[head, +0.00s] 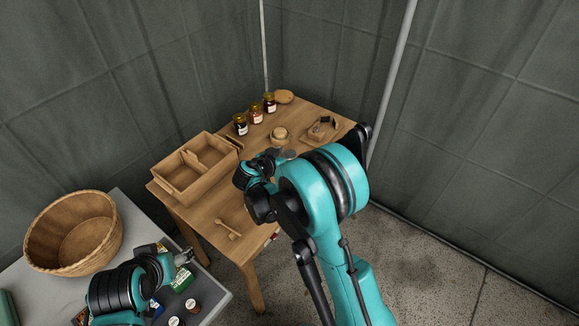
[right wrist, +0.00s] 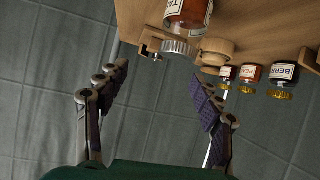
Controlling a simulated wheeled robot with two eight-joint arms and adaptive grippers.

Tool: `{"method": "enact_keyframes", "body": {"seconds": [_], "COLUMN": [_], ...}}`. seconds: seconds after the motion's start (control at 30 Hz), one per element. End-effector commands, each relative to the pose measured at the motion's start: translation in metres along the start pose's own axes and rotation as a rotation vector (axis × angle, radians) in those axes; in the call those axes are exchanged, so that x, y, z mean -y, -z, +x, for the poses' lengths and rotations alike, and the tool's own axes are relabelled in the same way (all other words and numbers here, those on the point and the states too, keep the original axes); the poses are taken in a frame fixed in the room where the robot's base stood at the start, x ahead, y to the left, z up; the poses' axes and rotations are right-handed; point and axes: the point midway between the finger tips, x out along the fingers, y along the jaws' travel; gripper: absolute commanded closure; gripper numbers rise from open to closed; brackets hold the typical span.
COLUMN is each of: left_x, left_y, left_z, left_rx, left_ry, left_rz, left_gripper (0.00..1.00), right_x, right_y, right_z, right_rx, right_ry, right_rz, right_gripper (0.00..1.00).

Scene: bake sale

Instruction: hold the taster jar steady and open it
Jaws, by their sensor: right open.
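The taster jar (right wrist: 187,14), with dark red contents, a pale label and a silver lid (right wrist: 175,47), shows at the top of the right wrist view, cut off by the frame edge. In the head view only its grey lid (head: 287,154) shows beside my right gripper (head: 266,162); my arm hides the rest. In the right wrist view my right gripper (right wrist: 160,100) is open with nothing between its fingers, apart from the jar. My left gripper (head: 183,258) is low at the left, over the grey table, away from the jar; its jaw state is unclear.
The wooden table (head: 195,215) holds a divided wooden tray (head: 172,190), jars with gold lids (head: 256,114), a round wooden piece (head: 280,134), a small wooden stand (head: 322,129) and a wooden spoon (head: 228,229). A basket (head: 50,225) stands on the grey table (head: 213,293).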

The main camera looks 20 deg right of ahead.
Motion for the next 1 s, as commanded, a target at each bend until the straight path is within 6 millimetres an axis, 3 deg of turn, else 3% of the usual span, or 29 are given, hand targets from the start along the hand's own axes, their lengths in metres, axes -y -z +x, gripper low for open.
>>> {"method": "enact_keyframes", "body": {"seconds": [0.23, 0.63, 0.9, 1.0], "left_x": [0.0, 0.0, 0.0, 0.0], "left_y": [-0.001, -0.01, -0.021, -0.021], "left_z": [0.001, 0.014, 0.029, 0.029], "left_rx": [0.0, 0.0, 0.0, 0.0], "left_ry": [0.0, 0.0, 0.0, 0.0], "left_rz": [0.0, 0.0, 0.0, 0.0], "left_gripper": [0.35, 0.35, 0.35, 0.35], "right_x": [0.021, 0.021, 0.02, 0.02], "right_y": [-0.022, -0.024, -0.025, -0.023], "right_z": [0.018, 0.056, 0.095, 0.097], "right_rx": [-0.09, -0.095, -0.094, -0.094], "right_ry": [-0.016, -0.019, -0.019, -0.017], "right_rz": [0.072, 0.08, 0.079, 0.079], "right_gripper": [0.34, 0.34, 0.34, 0.34]}}
